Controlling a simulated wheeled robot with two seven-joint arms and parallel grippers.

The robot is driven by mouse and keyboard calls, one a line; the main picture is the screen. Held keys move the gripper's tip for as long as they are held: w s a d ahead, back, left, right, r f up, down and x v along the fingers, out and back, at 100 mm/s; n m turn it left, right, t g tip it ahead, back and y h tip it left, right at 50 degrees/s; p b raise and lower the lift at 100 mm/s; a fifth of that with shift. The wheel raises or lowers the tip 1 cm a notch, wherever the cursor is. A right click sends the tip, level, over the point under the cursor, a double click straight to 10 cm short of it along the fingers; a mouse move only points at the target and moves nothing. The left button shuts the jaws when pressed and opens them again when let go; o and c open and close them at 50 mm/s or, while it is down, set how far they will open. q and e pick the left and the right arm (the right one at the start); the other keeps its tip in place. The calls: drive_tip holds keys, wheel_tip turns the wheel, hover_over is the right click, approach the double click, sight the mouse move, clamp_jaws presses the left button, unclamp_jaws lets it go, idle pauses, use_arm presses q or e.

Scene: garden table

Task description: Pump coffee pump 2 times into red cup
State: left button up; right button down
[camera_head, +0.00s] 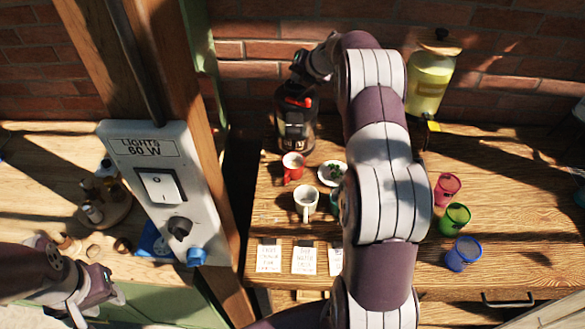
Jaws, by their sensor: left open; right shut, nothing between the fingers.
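The coffee pump (296,128), a dark pot with a red part near its top, stands at the back left of the wooden table. The red cup (292,170) stands on the table just in front of it. My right arm reaches up across the table, and its gripper (298,80) is shut and empty at the top of the pump; whether it touches is hard to tell. My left gripper (112,298) is open and empty at the lower left, far from the pump and cup.
A white mug (306,204) and a small bowl of greens (332,166) stand near the red cup. Pink (447,188), green (454,218) and blue (463,254) cups stand right of my arm. A post with a light-switch panel (155,150) rises between my grippers.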

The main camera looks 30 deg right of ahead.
sight(298, 85)
drive_tip(key=shift+f+b, duration=0.3)
drive_tip(key=shift+f, duration=0.3)
idle(0.3)
drive_tip(key=shift+r+p, duration=1.15)
drive_tip(key=shift+p, duration=0.1)
wheel_tip(298, 85, up, 6)
drive_tip(key=p, duration=0.6)
drive_tip(key=shift+p, duration=0.4)
